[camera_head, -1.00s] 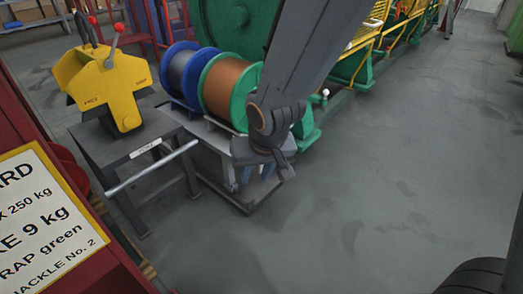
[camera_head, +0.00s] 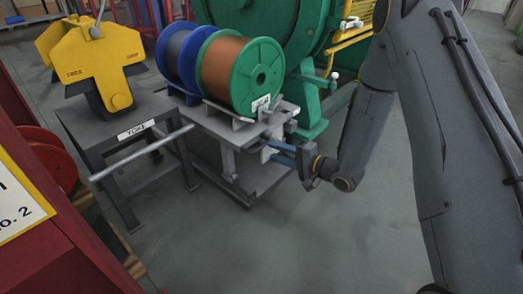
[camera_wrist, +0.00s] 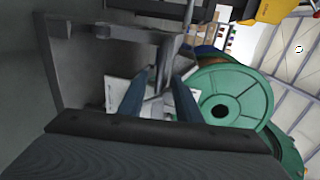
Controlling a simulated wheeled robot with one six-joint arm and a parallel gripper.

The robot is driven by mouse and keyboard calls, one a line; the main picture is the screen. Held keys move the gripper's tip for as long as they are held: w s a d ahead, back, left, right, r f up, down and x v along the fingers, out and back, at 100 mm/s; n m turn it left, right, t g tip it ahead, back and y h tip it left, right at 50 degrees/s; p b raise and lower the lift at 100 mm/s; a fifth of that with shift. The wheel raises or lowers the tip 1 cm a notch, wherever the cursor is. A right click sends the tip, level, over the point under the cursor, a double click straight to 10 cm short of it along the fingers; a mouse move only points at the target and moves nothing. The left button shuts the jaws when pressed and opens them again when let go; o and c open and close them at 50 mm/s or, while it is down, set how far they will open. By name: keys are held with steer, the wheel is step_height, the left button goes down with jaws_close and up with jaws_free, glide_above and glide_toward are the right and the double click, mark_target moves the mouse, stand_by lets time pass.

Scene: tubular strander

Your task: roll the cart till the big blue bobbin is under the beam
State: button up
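The grey cart (camera_head: 215,122) stands on the floor in the middle of the head view. The blue bobbin (camera_head: 182,55), with dark winding, sits on it behind a green bobbin (camera_head: 240,75) with copper winding, which partly hides it. My gripper (camera_head: 275,148) is at the cart's right end, by a grey upright part. In the wrist view my gripper's two blue fingers (camera_wrist: 162,75) are apart, with a grey bar (camera_wrist: 165,55) between or just beyond them; contact cannot be told. The green bobbin also shows there (camera_wrist: 243,92). I cannot make out the beam.
A yellow yoke (camera_head: 100,65) rests on a dark stand (camera_head: 95,135) left of the cart, with a pale bar (camera_head: 140,153) slanting in front. A red structure (camera_head: 60,250) fills the left. Green machinery (camera_head: 320,100) stands close behind. Floor is open in front.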

mark_target(263, 147)
steer(key=b+x, duration=0.3)
steer(key=x, duration=0.4)
steer(key=shift+w+a, duration=0.1)
steer(key=shift+a, duration=0.05)
jaws_close()
